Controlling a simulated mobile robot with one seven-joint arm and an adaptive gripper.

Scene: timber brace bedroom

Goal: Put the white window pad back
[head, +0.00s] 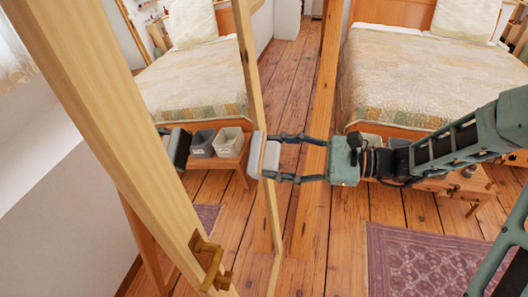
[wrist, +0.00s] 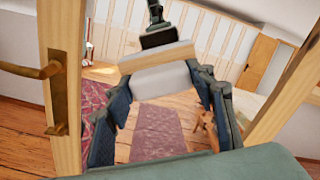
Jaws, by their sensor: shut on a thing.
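The white window pad (head: 271,158) has a white body and a thin tan strip along its far side. My gripper (head: 275,158) is shut on it, one finger on each side, and holds it up off the floor in front of a timber post. In the wrist view the pad (wrist: 162,79) lies between the fingertips of my gripper (wrist: 160,82), with the tan strip on its far edge. I cannot tell whether the pad touches the pane or frame. A dark block (wrist: 158,38) shows beyond the pad; it may be a reflection.
A tall timber frame (head: 125,130) with a brass handle (head: 211,262) stands at left; its reflective panel seems to show a bed and grey bins (head: 203,143). A bed (head: 430,80) stands behind my arm. A purple rug (head: 425,260) lies at right. Bare floor shows centrally.

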